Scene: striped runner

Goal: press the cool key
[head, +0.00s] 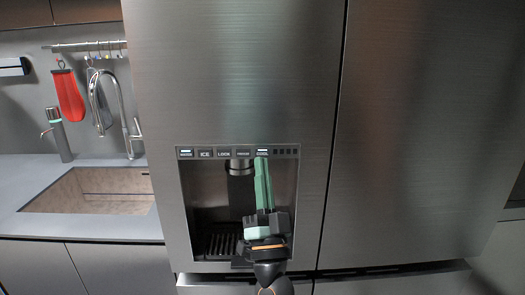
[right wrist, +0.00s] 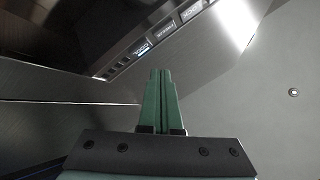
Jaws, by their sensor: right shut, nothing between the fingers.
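The cool key (head: 262,152) is a small dark key with a lit strip, toward the right of the key row on the fridge's dispenser. It also shows in the right wrist view (right wrist: 141,47), with a bluish light beside its label. My right gripper (head: 261,161) has green fingers, shut and empty, pointing up in front of the dispenser. Its tips are at the lower edge of the cool key in the head view. In the right wrist view the fingertips (right wrist: 160,73) appear a little apart from the key; I cannot tell whether they touch. My left gripper is not in view.
Below is the dispenser recess (head: 208,200). A sink (head: 90,190) and faucet stand left.

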